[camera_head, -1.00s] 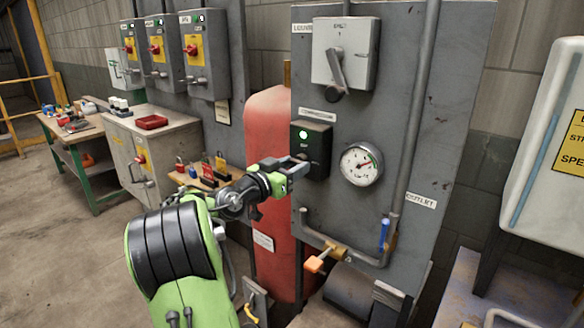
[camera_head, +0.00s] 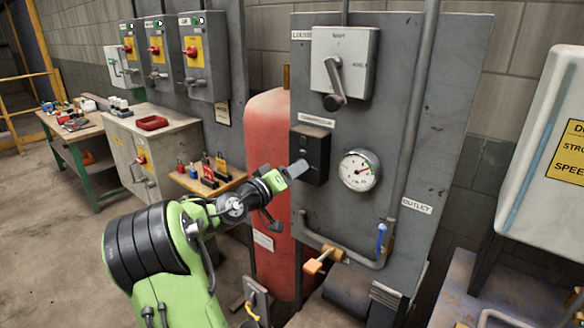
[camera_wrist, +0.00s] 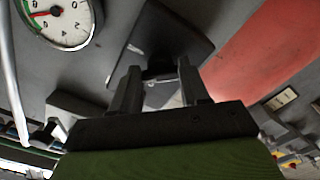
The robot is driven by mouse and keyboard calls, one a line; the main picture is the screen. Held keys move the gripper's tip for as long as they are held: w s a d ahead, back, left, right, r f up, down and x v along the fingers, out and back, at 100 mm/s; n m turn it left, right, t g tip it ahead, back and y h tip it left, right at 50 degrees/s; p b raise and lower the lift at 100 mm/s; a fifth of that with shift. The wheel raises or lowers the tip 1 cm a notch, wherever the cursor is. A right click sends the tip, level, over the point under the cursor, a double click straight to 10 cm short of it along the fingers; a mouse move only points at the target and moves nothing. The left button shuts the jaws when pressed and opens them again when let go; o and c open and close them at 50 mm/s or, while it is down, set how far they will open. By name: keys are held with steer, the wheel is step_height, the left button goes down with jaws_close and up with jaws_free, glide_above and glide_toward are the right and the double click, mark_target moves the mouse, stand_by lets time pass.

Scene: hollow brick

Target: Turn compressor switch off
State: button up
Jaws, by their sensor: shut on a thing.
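The compressor switch box (camera_head: 312,152) is small and black, on the grey panel under a "COMPRESSOR" label. No green light shows on it. It also shows in the wrist view as a dark block (camera_wrist: 180,35) beyond the fingertips. My gripper (camera_head: 300,166) is at the lower left of the box's front. In the wrist view the two fingers of my gripper (camera_wrist: 158,67) stand a little apart, with the dark switch knob between their tips. The gripper is shut on this knob. The knob's exact angle is hidden by the fingers and shadow.
A pressure gauge (camera_head: 360,170) is just right of the switch, and a large grey lever switch (camera_head: 345,65) is above. A red tank (camera_head: 270,115) stands to the left behind my arm. A pipe with an orange-handled valve (camera_head: 318,262) runs below.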

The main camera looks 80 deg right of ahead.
steer(key=shift+r+n+p, duration=0.15)
steer(key=shift+n+p, duration=3.35)
steer(key=shift+n, duration=1.2)
steer(key=o, duration=1.1)
steer(key=shift+c, duration=0.2)
steer(key=v, duration=1.5)
steer(key=shift+a+b, duration=0.4)
steer(key=shift+w, duration=0.2)
